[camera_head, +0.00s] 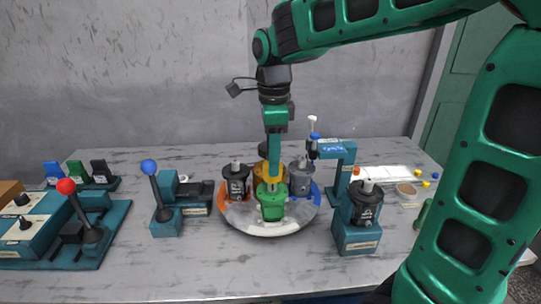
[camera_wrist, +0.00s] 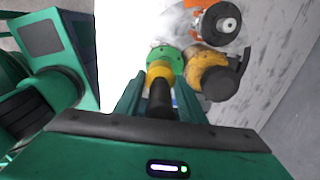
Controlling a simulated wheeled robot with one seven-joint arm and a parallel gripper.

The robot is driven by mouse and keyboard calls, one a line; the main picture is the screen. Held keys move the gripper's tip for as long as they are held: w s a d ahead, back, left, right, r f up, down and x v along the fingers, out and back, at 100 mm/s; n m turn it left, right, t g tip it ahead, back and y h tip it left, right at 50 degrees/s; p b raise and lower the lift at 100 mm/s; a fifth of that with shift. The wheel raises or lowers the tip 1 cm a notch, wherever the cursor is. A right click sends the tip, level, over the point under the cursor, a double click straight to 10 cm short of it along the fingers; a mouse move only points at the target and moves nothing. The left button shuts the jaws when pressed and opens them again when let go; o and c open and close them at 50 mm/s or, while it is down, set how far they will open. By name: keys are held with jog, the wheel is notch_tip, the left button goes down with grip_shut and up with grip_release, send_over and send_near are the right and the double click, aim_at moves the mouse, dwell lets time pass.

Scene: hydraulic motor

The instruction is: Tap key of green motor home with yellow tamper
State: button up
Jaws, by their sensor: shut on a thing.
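The green motor (camera_head: 272,205) stands upright at the front of the round turntable (camera_head: 262,232). My gripper (camera_head: 273,152) points straight down above it and is shut on the yellow tamper (camera_head: 272,174). In the wrist view, the tamper's dark handle lies between my fingers, and its yellow head (camera_wrist: 160,71) is over the green motor's flange (camera_wrist: 166,55). The head looks at or very near the motor's top; I cannot tell whether they touch. The key is not distinguishable, as the tamper covers the motor's middle.
A teal stand (camera_head: 354,236) with a black motor is at right. A blue-knobbed lever (camera_head: 149,167) and red-knobbed lever (camera_head: 66,187) stand left. The front table is clear.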

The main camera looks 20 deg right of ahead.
jog(key=shift+f, duration=0.65)
jog(key=shift+r, duration=1.9)
